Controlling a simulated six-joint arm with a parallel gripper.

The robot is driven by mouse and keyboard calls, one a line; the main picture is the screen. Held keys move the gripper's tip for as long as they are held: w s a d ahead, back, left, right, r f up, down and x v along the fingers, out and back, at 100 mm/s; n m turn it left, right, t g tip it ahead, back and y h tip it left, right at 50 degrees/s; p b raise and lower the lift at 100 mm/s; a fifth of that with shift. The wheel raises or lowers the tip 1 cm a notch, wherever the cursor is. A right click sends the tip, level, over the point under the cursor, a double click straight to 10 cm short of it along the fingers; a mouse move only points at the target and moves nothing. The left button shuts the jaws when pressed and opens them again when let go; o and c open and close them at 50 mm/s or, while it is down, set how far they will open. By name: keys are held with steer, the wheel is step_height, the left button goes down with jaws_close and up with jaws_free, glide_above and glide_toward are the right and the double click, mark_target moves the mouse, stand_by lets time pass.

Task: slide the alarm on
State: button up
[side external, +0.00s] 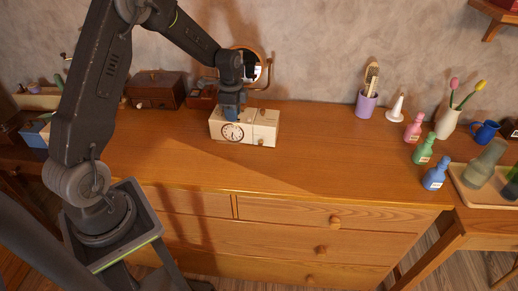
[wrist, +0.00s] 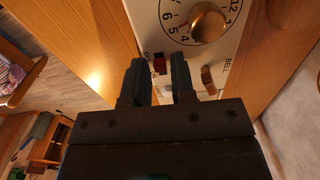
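The cream alarm clock (side external: 262,130) stands on the wooden dresser, with a round white dial at its left. In the wrist view its panel (wrist: 187,49) carries a large brass knob over the numerals. A small red slider (wrist: 159,65) sits below the dial, by lettering that is partly hidden. My gripper (side external: 233,112) is at the clock, pointing down. In the wrist view my gripper (wrist: 158,72) has its two dark fingers apart, with the red slider showing in the gap, close to the left finger. I cannot tell whether they touch it.
A smaller brass knob (wrist: 208,80) marked BELL is right of the fingers. A round mirror (side external: 249,64) stands behind the clock, and a brown box (side external: 156,89) is to the left. A purple cup (side external: 366,104) and several bottles stand right. The dresser top (side external: 310,150) is clear between.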

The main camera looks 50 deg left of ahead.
steer(key=c, duration=0.4)
steer(key=shift+o, duration=0.2)
steer(key=shift+w+d, duration=0.4)
steer(key=shift+d, duration=0.05)
stand_by(0.4)
steer(key=o, duration=0.4)
steer(key=shift+r, duration=0.15)
steer(key=shift+r, duration=2.85)
